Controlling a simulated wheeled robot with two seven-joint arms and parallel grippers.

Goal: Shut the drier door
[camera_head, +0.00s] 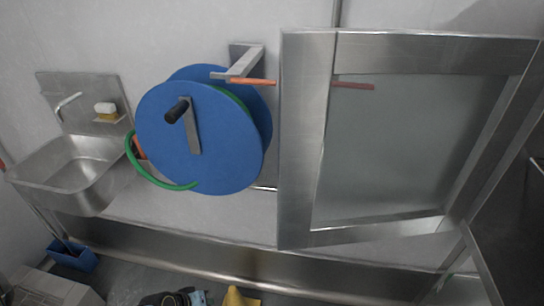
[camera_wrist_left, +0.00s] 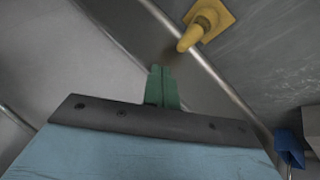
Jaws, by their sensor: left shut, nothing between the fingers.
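The drier door (camera_head: 303,150) is a steel frame around a hazy pane, large in the right half of the head view. It stands swung open, its right side next to the dark steel cabinet (camera_head: 515,215) at the right edge. My left gripper (camera_head: 196,298) is low at the bottom edge of the head view, left of and well below the door. In the left wrist view its green fingers (camera_wrist_left: 162,86) are together with nothing between them. The door cannot be made out in that view. My right gripper is not in view.
A blue hose reel (camera_head: 225,150) with green hose hangs on the wall left of the door. A steel sink (camera_head: 75,165) is at far left. A yellow cone (camera_wrist_left: 205,22) and a blue bucket (camera_wrist_left: 288,148) stand on the floor. A low steel ledge (camera_head: 210,255) runs along the wall.

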